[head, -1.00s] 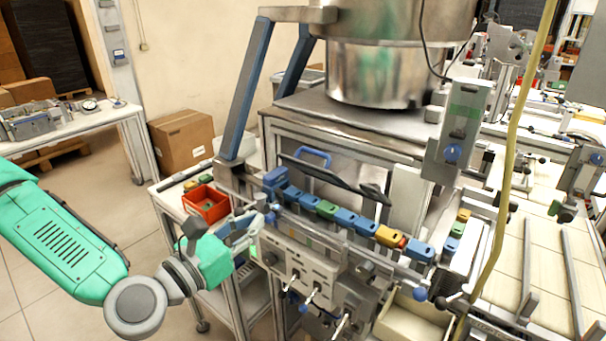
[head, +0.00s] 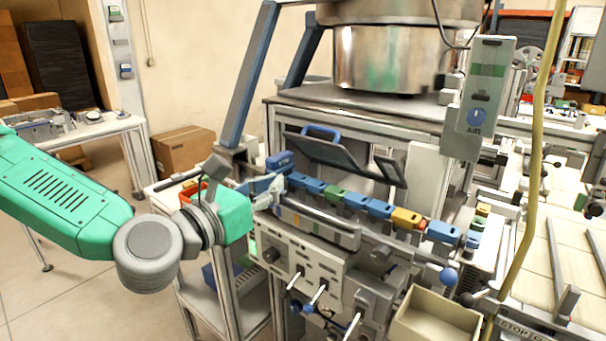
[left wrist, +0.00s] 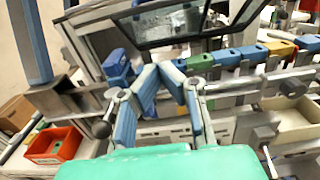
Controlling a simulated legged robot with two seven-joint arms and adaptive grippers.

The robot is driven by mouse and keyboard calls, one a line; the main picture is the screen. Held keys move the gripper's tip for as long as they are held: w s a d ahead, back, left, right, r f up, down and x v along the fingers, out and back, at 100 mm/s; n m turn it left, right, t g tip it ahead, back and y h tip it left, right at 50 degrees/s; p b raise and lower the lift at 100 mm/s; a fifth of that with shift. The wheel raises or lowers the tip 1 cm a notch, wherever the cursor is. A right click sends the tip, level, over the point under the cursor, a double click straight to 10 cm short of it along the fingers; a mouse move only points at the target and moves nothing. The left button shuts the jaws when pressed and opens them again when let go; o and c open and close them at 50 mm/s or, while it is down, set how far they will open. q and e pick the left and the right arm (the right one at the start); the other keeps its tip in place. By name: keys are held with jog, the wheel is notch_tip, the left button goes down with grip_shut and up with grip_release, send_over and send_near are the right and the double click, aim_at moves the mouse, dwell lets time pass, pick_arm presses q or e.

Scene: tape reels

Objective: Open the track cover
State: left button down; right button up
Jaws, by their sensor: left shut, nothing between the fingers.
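A dark-framed tilted panel (head: 345,155) with a blue handle (head: 321,131) stands raised behind the track; it looks like the cover, though I cannot be sure. Its lower part shows at the top of the left wrist view (left wrist: 165,42). The track (head: 330,222) holds a row of blue, green and yellow blocks (head: 378,208). My left gripper (head: 276,186) is at the track's left end, in front of the first blue blocks. In the left wrist view its blue-padded fingers (left wrist: 160,72) converge at the tips, shut and empty. Contact with the track cannot be told. My right gripper is out of view.
A beige bin (head: 437,318) stands at the lower right. A red bin (left wrist: 54,145) lies left of the gripper. A yellow hose (head: 538,110) hangs at the right.

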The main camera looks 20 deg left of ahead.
aim_at(312, 147)
pick_arm(q)
jog(key=w+d+r, duration=0.1)
jog(key=w, duration=0.1)
jog(key=w+d, duration=0.1)
jog(key=w, duration=0.1)
jog(key=w+d+r, duration=0.1)
jog(key=w, duration=0.1)
jog(key=shift+w+d+r+p, duration=0.1)
jog(key=shift+w+r+p, duration=0.2)
jog(key=shift+w+d+r, duration=0.1)
jog(key=shift+w+r, duration=0.1)
jog(key=shift+r, duration=0.1)
jog(key=shift+w+a+f, duration=0.1)
jog(key=shift+a, duration=0.25)
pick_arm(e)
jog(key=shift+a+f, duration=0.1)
